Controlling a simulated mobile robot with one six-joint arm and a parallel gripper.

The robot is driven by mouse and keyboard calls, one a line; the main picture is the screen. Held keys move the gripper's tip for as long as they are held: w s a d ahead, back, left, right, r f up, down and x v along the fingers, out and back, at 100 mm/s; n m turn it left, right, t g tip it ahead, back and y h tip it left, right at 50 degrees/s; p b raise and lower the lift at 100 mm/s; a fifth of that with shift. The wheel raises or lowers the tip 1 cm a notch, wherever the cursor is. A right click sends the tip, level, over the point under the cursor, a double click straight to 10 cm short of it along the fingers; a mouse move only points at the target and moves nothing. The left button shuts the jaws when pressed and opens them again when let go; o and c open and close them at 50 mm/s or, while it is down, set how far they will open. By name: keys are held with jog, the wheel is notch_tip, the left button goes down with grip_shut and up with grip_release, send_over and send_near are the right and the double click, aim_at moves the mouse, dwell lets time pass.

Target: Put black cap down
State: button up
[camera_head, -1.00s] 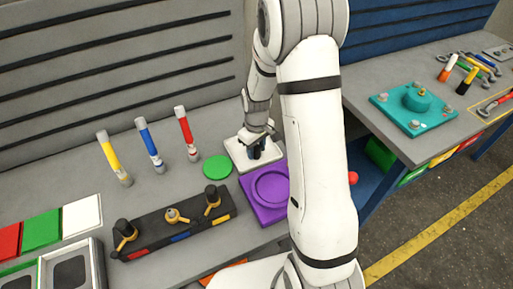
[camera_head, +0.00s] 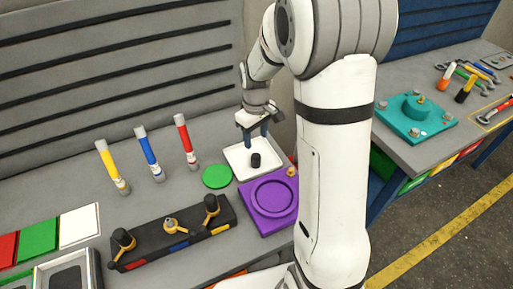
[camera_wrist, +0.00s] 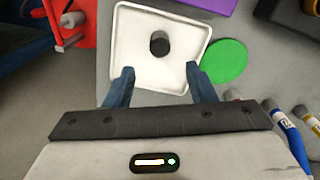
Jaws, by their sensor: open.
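The black cap (camera_head: 256,160) stands in the white square tray (camera_head: 236,153) on the grey bench. In the wrist view the cap (camera_wrist: 159,44) is near the middle of the tray (camera_wrist: 133,24), apart from the fingers. My gripper (camera_head: 257,138) is above the tray in the head view. In the wrist view my gripper (camera_wrist: 160,76) is open, its two blue fingers well apart with nothing between them.
A green disc (camera_head: 217,176) lies left of the tray and a purple fixture (camera_head: 258,219) in front of it. Red, blue (camera_head: 150,153) and yellow markers stand to the left. A black rack (camera_head: 155,245) with three posts stands in front.

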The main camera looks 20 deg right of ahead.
jog(key=s+r+m+t, duration=0.1)
jog(key=s+r+m, duration=0.1)
jog(key=s+r, duration=0.2)
jog(key=s+r+m+t, duration=0.1)
jog(key=s+r, duration=0.3)
jog(key=s, duration=0.6)
jog(key=s+r+m+t, duration=0.1)
jog(key=s+r+m, duration=0.2)
jog(key=s, duration=0.4)
jog(key=shift+r, duration=0.75)
jog(key=shift+s, duration=0.1)
